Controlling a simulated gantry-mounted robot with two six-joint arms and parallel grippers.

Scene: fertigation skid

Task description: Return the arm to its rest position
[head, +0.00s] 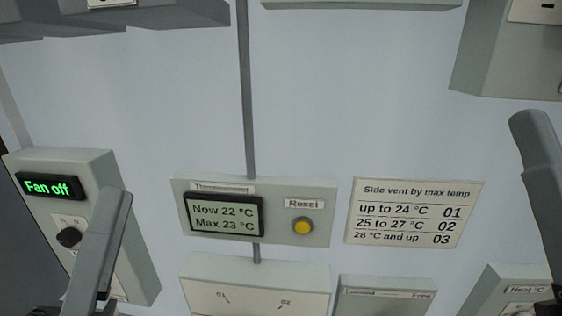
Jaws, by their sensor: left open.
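My left arm shows as a grey link at the lower left, in front of the fan box. My left gripper (90,309) is at the bottom edge of the head view, mostly cut off, and is open. I see nothing held in it. My right arm shows only as a grey link at the right edge, and its gripper is out of view.
The fan box (136,232) reads "Fan off" and is partly behind my left arm. The thermometer box (275,241) reads Now 22 °C, Max 23 °C, with a yellow Reset button (303,226). A side vent label (415,212) is beside it. More boxes line the top and bottom.

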